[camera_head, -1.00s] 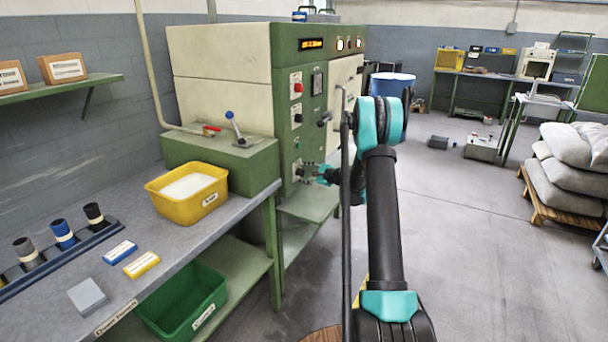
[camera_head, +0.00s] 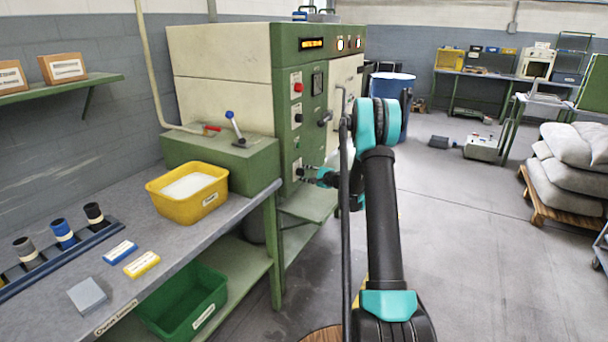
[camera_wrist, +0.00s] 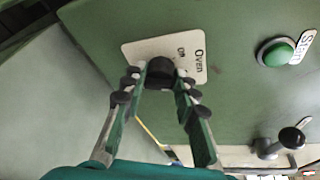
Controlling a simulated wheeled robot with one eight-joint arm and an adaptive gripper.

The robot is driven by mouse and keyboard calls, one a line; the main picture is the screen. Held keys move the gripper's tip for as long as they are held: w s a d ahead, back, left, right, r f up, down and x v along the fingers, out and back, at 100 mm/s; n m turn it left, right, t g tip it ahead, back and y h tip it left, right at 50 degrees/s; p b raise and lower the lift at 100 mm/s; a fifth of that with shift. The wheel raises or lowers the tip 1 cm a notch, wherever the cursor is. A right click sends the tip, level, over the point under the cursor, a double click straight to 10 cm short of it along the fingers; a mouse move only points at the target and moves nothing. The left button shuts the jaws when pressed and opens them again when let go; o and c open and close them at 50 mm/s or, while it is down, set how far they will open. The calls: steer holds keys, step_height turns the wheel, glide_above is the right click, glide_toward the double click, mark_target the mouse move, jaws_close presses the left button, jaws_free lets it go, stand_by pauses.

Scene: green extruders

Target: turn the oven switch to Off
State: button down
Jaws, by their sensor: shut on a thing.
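The oven switch (camera_wrist: 160,68) is a black round knob on a white plate (camera_wrist: 190,52) marked "Oven", on the green machine panel. The plate also carries a small mark that is too blurred to read surely; the knob's pointer is hidden. My gripper (camera_wrist: 159,80) has its fingers on both sides of the knob and is shut on it. In the head view, my gripper (camera_head: 307,176) is at the lower part of the green and cream machine (camera_head: 284,120), largely side-on.
A green button (camera_wrist: 275,52) labelled "Start" and a black-knobbed lever (camera_wrist: 285,142) are on the panel beside the switch. A bench with a yellow bin (camera_head: 190,195) stands left of the machine. Open floor (camera_head: 465,255) lies to the right.

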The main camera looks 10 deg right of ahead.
steer(key=n, duration=0.2)
steer(key=n+t, duration=0.1)
steer(key=shift+f+n+t, duration=0.15)
steer(key=shift+n+t, duration=0.15)
steer(key=shift+n, duration=0.1)
steer(key=n+t, duration=0.1)
steer(key=n, duration=0.3)
steer(key=shift+f+y, duration=0.15)
steer(key=shift+y, duration=0.25)
steer(key=shift+n, duration=0.3)
steer(key=c, duration=1.2)
jaws_free()
steer(key=shift+s, duration=0.15)
steer(key=v, duration=1.2)
steer(key=shift+f, duration=0.2)
